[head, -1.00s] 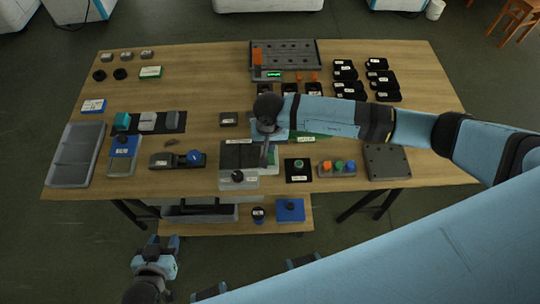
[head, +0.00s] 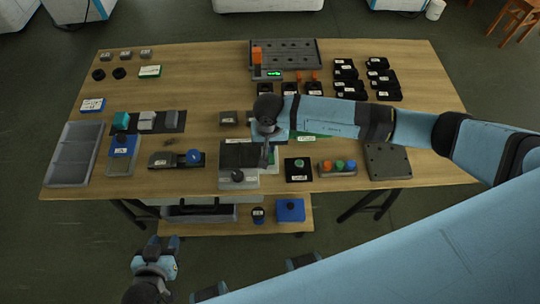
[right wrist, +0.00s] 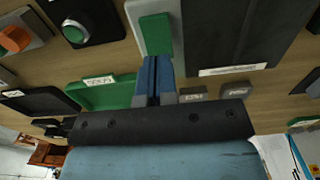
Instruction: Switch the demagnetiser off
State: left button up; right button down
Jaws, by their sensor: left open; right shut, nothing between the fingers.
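A flat unit with a black top plate (head: 236,157), which I take to be the demagnetiser, lies at the table's front middle; its label is too small to read. In the right wrist view its black plate (right wrist: 235,35) has a pale panel with a green rocker switch (right wrist: 155,35) beside it. My right gripper (right wrist: 154,66) is shut and empty, its blue fingertips pointing at the rocker's near end; I cannot tell whether they touch. In the head view the right gripper (head: 267,158) covers most of the rocker. My left gripper (head: 166,242) is open and empty, before the table.
A black box with a green button (head: 299,166) and a grey box with several coloured buttons (head: 338,168) stand right of the unit. A green tray (right wrist: 105,95) lies behind. A black knob (head: 237,176) is at the unit's front.

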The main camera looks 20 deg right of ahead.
jog(key=shift+f+b, duration=0.9)
jog(key=shift+f, duration=0.05)
dwell(0.5)
jog(key=shift+r+p, duration=1.6)
jog(key=shift+r, duration=1.95)
